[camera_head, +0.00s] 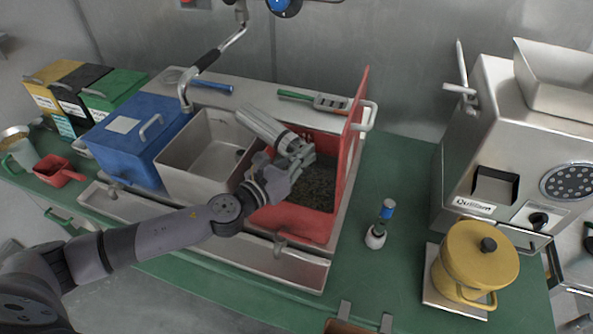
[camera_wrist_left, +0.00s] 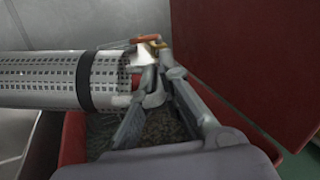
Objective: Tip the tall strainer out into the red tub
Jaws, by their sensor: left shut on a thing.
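The tall strainer (camera_head: 258,124) is a grey perforated cylinder, lying tilted toward horizontal above the gap between the steel basin and the red tub. It also shows in the left wrist view (camera_wrist_left: 50,80) with a dark band around it. My left gripper (camera_head: 297,152) is shut on it at its right end, above the tub; the fingers (camera_wrist_left: 150,90) hide part of that end. The red tub (camera_head: 300,228) has its red lid (camera_head: 357,108) standing open. Dark granular contents (camera_head: 318,185) show inside the tub. My right gripper is not in view.
An open steel basin (camera_head: 175,158) and a closed blue bin (camera_head: 128,140) stand left of the tub. A faucet (camera_head: 210,58) rises behind. A small blue-capped bottle (camera_head: 380,225), yellow pot (camera_head: 475,258) and steel grinder (camera_head: 500,150) stand right. Green counter (camera_head: 390,165) is partly clear.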

